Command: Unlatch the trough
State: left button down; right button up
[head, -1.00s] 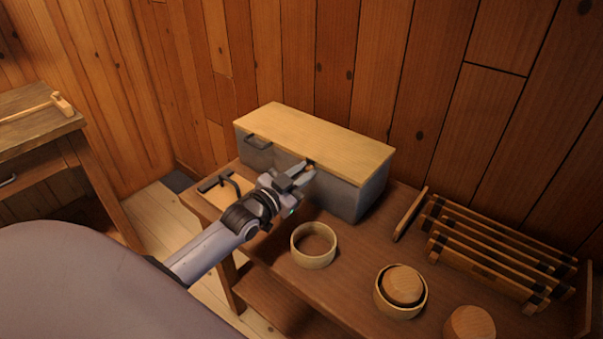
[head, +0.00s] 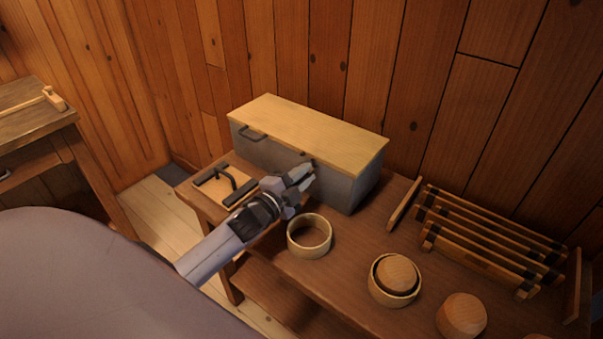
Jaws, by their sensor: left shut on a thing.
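The trough (head: 335,185) is a grey box under a pale wooden lid (head: 310,132), and it stands against the back wall on the brown bench. The lid lies flat on top. A small dark latch part (head: 307,156) shows at the front edge of the lid. My left gripper (head: 305,172) is at the trough's front face, just below that part. It is shut on the latch, and its fingers hide most of what they hold. My right gripper is not in view.
A board with dark bars (head: 207,181) lies left of my gripper. A pale ring (head: 323,249), a second ring around a wooden piece (head: 397,272), a round block (head: 461,314) and a slatted rack (head: 490,238) stand on the right. A mallet (head: 54,98) lies on another table.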

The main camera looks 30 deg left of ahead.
pick_arm(q)
jog(key=shift+d+f+m, duration=0.1)
jog(key=shift+f+m, duration=0.2)
jog(key=shift+m, duration=0.7)
jog(key=c, duration=1.1)
grip_release()
jog(key=shift+o, duration=0.2)
jog(key=s, duration=0.7)
jog(key=shift+a, duration=0.3)
jog(key=shift+s, duration=0.15)
